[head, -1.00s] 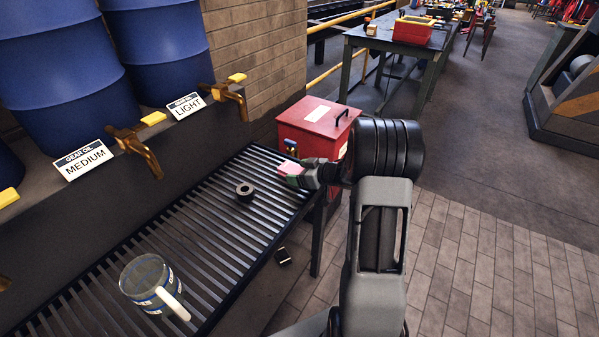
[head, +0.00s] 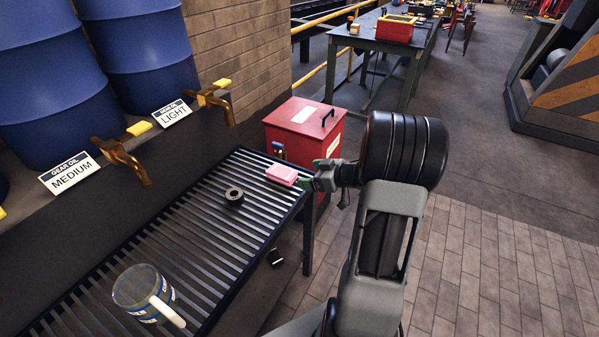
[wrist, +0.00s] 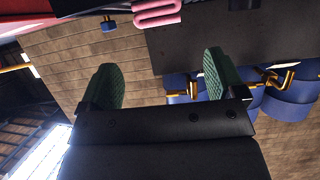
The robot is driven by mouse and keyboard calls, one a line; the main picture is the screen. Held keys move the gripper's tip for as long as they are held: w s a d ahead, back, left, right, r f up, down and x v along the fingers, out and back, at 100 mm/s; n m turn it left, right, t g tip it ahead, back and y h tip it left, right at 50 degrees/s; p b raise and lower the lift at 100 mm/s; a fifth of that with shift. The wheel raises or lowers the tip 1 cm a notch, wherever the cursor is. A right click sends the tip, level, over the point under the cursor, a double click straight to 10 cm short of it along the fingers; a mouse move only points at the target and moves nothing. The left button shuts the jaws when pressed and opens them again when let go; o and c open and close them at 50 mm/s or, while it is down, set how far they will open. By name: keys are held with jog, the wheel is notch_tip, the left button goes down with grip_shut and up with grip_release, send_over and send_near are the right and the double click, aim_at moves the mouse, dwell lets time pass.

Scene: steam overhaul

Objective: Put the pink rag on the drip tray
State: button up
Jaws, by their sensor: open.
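The pink rag (head: 281,174) lies folded on the slatted drip tray (head: 176,243), near its far right end. It also shows at the top of the wrist view (wrist: 157,12). My gripper (head: 312,178) is just to the right of the rag at the tray's end, and the rag is apart from the fingers. In the wrist view the two green-padded fingers of my gripper (wrist: 162,85) are spread wide with nothing between them.
A dark ring (head: 234,196) and a glass mug (head: 147,293) stand on the tray. A red box (head: 300,131) stands beyond the tray's far end. Brass taps (head: 122,160) and blue drums (head: 58,88) line the left. A small dark object (head: 275,257) lies below the tray's edge.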

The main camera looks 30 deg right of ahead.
notch_tip(320, 180, up, 8)
jog(key=m+h, duration=0.5)
jog(key=h, duration=0.5)
jog(key=s+a+f+m+g+y, duration=0.1)
jog(key=s+a+m+g+y, duration=0.1)
jog(key=s+a+g, duration=0.6)
jog(key=s+a, duration=0.7)
jog(key=s, duration=0.2)
jog(key=shift+s+a+y, duration=0.25)
jog(key=shift+s+y, duration=0.05)
